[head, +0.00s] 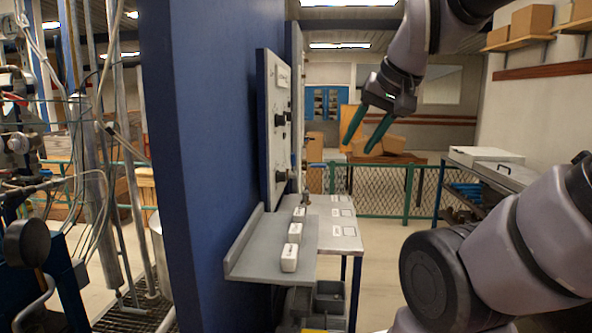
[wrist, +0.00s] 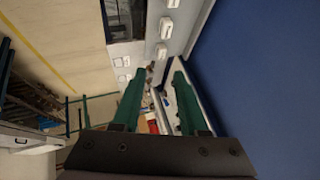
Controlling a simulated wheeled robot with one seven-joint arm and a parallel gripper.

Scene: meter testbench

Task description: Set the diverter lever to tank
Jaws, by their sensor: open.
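My gripper (head: 358,146) is in the upper middle of the head view, with its two green fingers apart and nothing between them. It hangs in the air to the right of the upright white panel (head: 270,85), clear of it. The panel is seen almost edge-on, with dark knobs (head: 280,119) and other fittings on its face. A small blue-ended bar (head: 317,165) sticks out by its lower part; I cannot tell whether this is the diverter lever. No tank marking is readable. In the wrist view the open fingers (wrist: 157,68) point down past the bench area.
A grey shelf (head: 262,248) below the panel carries white boxes (head: 290,257), beside a light bench top (head: 345,240). A blue wall (head: 215,160) stands left of the panel. A green mesh fence (head: 385,190) and cardboard boxes (head: 394,143) are behind.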

